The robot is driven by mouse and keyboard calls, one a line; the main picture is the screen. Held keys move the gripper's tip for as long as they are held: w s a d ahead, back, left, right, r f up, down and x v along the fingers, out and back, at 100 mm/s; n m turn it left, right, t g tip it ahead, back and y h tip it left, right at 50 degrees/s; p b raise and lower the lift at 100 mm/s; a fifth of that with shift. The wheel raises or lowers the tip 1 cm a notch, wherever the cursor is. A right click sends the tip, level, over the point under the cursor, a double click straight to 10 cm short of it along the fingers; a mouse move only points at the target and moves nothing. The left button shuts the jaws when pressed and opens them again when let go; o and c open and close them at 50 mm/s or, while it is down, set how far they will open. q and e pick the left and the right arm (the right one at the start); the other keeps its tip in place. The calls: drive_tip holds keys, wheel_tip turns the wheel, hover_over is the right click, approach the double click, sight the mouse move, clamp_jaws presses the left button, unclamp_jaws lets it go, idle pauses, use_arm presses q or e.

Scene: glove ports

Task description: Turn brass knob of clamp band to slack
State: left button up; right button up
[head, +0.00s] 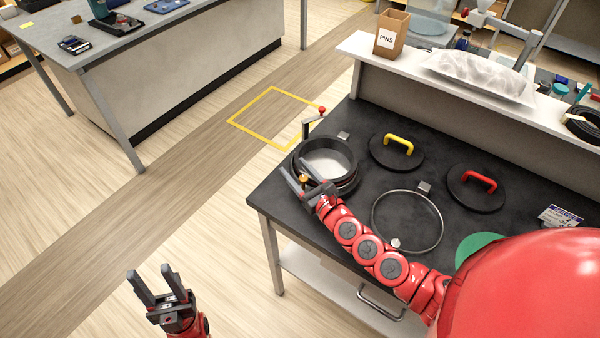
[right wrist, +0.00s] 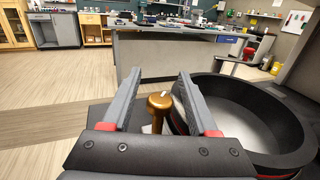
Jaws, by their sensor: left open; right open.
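The brass knob (right wrist: 160,101) stands upright between the open fingers of my right gripper (right wrist: 157,95) in the right wrist view; the fingers appear apart from it. In the head view the knob (head: 304,178) shows small beside the right gripper (head: 307,182). The knob sits at the near left side of a round black port (right wrist: 258,115), which has a pale inside. The clamp band is mostly hidden; a reddish edge shows low on the port's side. My left gripper (head: 155,287) is open and empty over the floor, left of the bench.
A crank with a red ball (head: 321,111) stands behind the port. Black lids with a yellow handle (head: 398,144) and a red handle (head: 480,181) lie on the bench (head: 370,114). A metal ring (head: 441,222) lies nearer. A raised shelf with a PINS box (head: 391,33) runs behind.

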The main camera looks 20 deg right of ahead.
drive_tip(key=shift+s, duration=0.1)
drive_tip(key=b+v, duration=0.3)
drive_tip(key=v, duration=0.8)
drive_tip(key=shift+s+d, duration=0.2)
drive_tip(key=shift+s, duration=0.05)
drive_tip(key=shift+v, duration=0.95)
drive_tip(key=shift+s+d, duration=0.15)
drive_tip(key=shift+s, duration=0.2)
drive_tip(key=shift+v, duration=0.85)
drive_tip(key=shift+s, duration=0.65)
drive_tip(key=shift+w+d+r, duration=0.1)
